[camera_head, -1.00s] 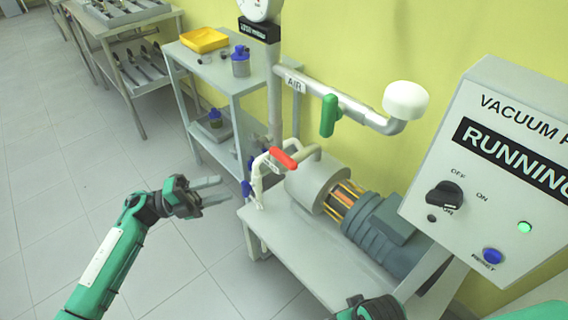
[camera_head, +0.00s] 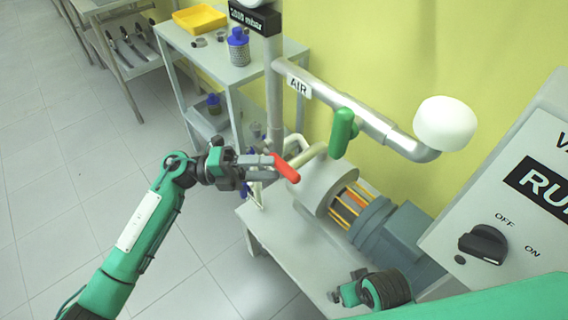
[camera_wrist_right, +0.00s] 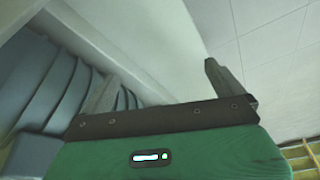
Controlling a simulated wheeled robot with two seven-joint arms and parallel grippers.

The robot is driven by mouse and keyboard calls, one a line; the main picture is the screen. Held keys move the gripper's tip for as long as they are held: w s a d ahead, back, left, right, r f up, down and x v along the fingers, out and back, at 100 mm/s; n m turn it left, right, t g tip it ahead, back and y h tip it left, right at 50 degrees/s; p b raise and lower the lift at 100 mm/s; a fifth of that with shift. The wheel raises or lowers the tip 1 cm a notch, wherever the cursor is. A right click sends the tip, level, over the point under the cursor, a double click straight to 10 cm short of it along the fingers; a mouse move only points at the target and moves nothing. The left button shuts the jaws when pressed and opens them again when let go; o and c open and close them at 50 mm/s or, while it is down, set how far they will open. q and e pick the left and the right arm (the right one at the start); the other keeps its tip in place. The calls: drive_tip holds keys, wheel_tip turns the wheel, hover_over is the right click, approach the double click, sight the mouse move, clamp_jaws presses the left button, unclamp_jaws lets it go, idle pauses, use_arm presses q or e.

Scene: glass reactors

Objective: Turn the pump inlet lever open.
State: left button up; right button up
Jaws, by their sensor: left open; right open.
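The pump inlet lever (camera_head: 286,168) is a red handle on the pale inlet pipe, left of the pump (camera_head: 328,185). It slants down to the right. My left gripper (camera_head: 262,167) is open, its fingers pointing right and reaching the lever's left end; the fingers hide the valve beneath. I cannot tell whether they touch the lever. My right gripper shows partly in the head view, low in front of the pump motor. In the right wrist view its two fingers (camera_wrist_right: 160,85) are spread and empty, beside the grey ribbed motor (camera_wrist_right: 50,80).
A green lever (camera_head: 342,132) hangs on the AIR pipe (camera_head: 345,112), above the pump. The control box (camera_head: 515,225) stands at the right. A shelf (camera_head: 230,75) with a yellow tray (camera_head: 200,18) stands behind. Open floor lies at the left.

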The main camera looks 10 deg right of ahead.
sight(284, 168)
use_arm(q)
drive_tip(key=shift+x, duration=2.25)
drive_tip(key=shift+c, duration=0.2)
clamp_jaws()
